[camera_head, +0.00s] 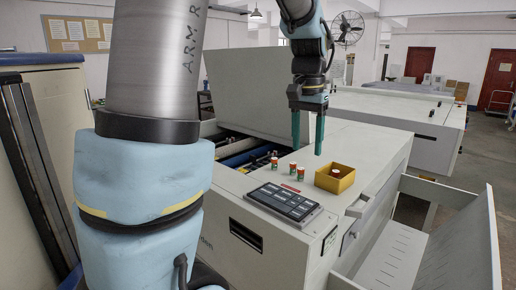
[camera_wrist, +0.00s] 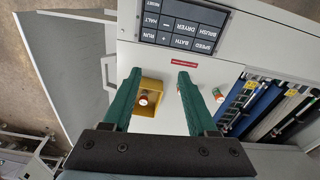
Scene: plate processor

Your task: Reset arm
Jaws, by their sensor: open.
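My gripper (camera_head: 307,150) hangs pointing down above the white plate processor (camera_head: 375,146), with its two green fingers apart and nothing between them. In the wrist view my gripper (camera_wrist: 160,73) shows spread fingers over the machine top. A yellow box (camera_head: 321,181) sits on the top, right of the fingers in the head view, with one small red-and-white canister (camera_head: 336,172) inside. Three similar canisters stand outside it, including one near the open bay (camera_head: 274,162) and a pair closer to the box (camera_head: 300,175). In the wrist view one finger partly hides a canister.
A dark control panel (camera_head: 285,202) lies on the front of the machine top. An open bay with blue rollers (camera_head: 245,155) is at the left, below a raised lid (camera_head: 250,85). An open side panel (camera_head: 465,235) juts out at the right.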

